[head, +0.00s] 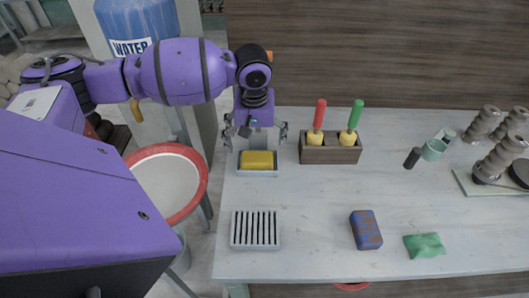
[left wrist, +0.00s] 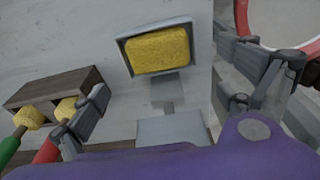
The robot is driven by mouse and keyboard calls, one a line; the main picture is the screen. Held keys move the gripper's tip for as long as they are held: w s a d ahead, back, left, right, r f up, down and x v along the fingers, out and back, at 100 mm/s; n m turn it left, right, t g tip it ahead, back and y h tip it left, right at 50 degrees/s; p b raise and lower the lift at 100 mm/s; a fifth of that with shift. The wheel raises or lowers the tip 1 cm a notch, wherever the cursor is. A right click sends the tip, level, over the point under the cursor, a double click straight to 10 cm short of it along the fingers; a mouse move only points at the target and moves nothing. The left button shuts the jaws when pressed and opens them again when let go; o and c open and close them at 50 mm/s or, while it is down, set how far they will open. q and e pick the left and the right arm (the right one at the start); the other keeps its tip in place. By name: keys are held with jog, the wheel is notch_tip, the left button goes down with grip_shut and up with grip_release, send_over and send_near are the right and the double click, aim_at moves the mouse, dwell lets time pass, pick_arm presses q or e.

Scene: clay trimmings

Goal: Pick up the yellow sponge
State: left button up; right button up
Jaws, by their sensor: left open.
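The yellow sponge (head: 257,160) lies in a small grey tray (head: 258,174) near the table's back left edge. In the left wrist view the sponge (left wrist: 158,51) sits inside the tray's rim (left wrist: 124,56), ahead of the fingers. My left gripper (head: 255,132) is open, with its fingers spread to either side above and just behind the sponge. In the left wrist view nothing shows between the fingers of the gripper (left wrist: 178,105) that they touch. My right gripper is not in view.
A wooden block (head: 330,152) with red and green handled tools stands right of the sponge. A slotted grey dish (head: 255,230), a blue-brown block (head: 366,230) and a green cloth-like item (head: 424,246) lie in front. A red-rimmed bucket (head: 203,190) stands left of the table.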

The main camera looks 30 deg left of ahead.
aim_at(257, 157)
pick_arm(q)
jog(key=shift+s+f, duration=0.3)
jog(key=shift+f, duration=0.95)
jog(key=f, duration=0.2)
jog(key=w+f, duration=0.1)
jog(key=shift+f, duration=0.6)
jog(key=c, duration=1)
jog(key=shift+r, duration=0.1)
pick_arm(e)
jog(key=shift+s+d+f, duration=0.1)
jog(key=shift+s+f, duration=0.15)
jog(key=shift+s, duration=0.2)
